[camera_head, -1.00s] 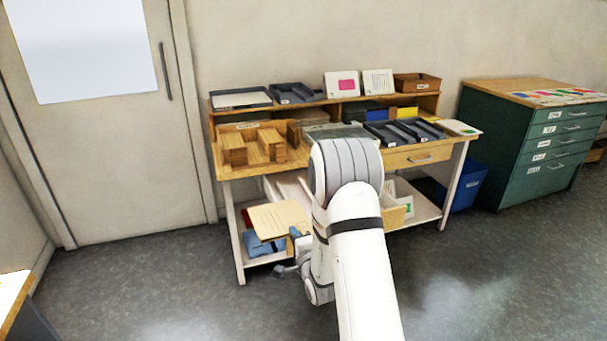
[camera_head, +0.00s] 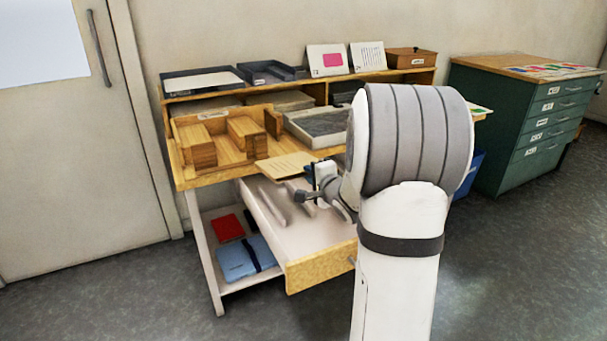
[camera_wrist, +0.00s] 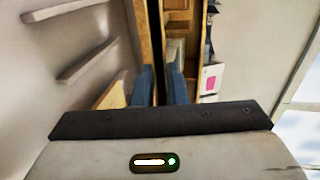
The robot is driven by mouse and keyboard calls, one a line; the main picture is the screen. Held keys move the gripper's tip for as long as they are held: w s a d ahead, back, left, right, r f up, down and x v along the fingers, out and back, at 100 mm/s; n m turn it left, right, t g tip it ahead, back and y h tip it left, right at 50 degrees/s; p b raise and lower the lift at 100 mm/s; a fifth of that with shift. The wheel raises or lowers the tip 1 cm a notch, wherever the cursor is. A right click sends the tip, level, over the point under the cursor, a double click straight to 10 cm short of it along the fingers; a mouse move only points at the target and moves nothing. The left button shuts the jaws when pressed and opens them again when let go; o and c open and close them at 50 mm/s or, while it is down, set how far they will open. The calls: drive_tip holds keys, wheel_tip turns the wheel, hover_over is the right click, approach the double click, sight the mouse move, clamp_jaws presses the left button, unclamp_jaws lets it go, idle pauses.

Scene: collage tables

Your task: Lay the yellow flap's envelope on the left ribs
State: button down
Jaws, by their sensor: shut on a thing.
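My gripper (camera_head: 325,176) is shut on a flat tan envelope (camera_head: 285,165) with faint lines on it, held about level above an open drawer. No yellow flap can be made out on it. The drawer (camera_head: 318,237) has a pale inside and a wooden front. Pale raised ribs (camera_head: 268,206) run along its left part, below and left of the gripper; another rib (camera_head: 300,197) lies further right. In the wrist view, two blue fingers (camera_wrist: 160,88) stand close together, with a tan edge (camera_wrist: 113,95) at their left and pale ribs (camera_wrist: 88,62) further left.
A wooden tray with upright blocks (camera_head: 200,148) and a grey tray (camera_head: 316,128) stand on the tabletop just behind the envelope. A blue folder (camera_head: 240,258) and a red one (camera_head: 227,228) lie on the lower shelf. My arm hides the table's right part.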

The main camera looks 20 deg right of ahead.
drive_tip(key=shift+w+a+f+b, duration=0.1)
drive_tip(key=shift+w+f+b, duration=0.9)
drive_tip(key=shift+f+b, duration=0.85)
drive_tip(key=shift+w+d+f+b, duration=0.1)
drive_tip(key=shift+w+f+b, duration=0.9)
drive_tip(key=shift+f+b, duration=0.8)
drive_tip(key=shift+w+a+f+b, duration=0.1)
drive_tip(key=shift+w+f+b, duration=0.9)
drive_tip(key=shift+f+b, duration=0.85)
drive_tip(key=shift+f, duration=0.2)
drive_tip(key=c, duration=1.4)
unclamp_jaws()
drive_tip(key=shift+o, duration=0.2)
drive_tip(key=shift+s+p, duration=0.1)
drive_tip(key=shift+p, duration=0.2)
drive_tip(key=s+p, duration=0.1)
drive_tip(key=s, duration=0.1)
drive_tip(key=s+r, duration=0.1)
drive_tip(key=s, duration=0.2)
drive_tip(key=s+p, duration=0.1)
drive_tip(key=s, duration=0.1)
drive_tip(key=shift+s+r+p, duration=0.25)
drive_tip(key=shift+p, duration=0.05)
